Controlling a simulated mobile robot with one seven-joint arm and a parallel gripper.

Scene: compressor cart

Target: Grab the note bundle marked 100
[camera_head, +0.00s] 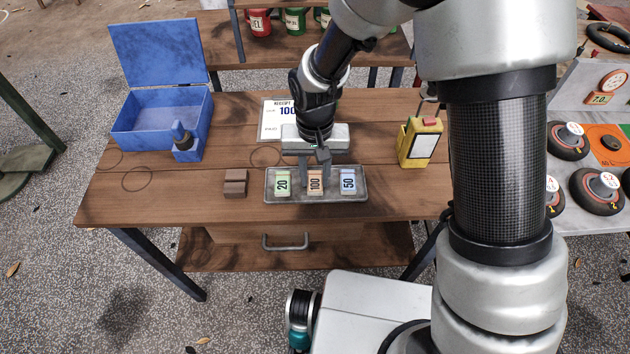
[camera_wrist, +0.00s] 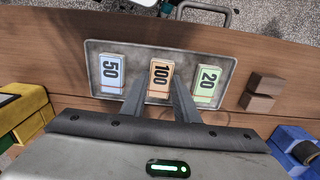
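The orange note bundle marked 100 (camera_head: 315,183) lies in the middle of a grey metal tray (camera_head: 269,197) on the wooden table. A green bundle marked 20 (camera_head: 282,184) lies to its left and a blue bundle marked 50 (camera_head: 348,181) to its right. In the wrist view the 100 bundle (camera_wrist: 159,76) shows between the two finger ends. My gripper (camera_head: 316,164) is open, pointing down at the tray, with its fingers around the near part of that bundle's outline in the wrist view (camera_wrist: 158,92). I cannot tell whether the fingers touch it.
Brown blocks (camera_head: 235,183) sit left of the tray. A receipt sheet (camera_head: 271,122) lies behind my gripper. A yellow device (camera_head: 420,142) stands at the right. An open blue box (camera_head: 160,110) and a blue stamp-like item (camera_head: 185,146) are at the left.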

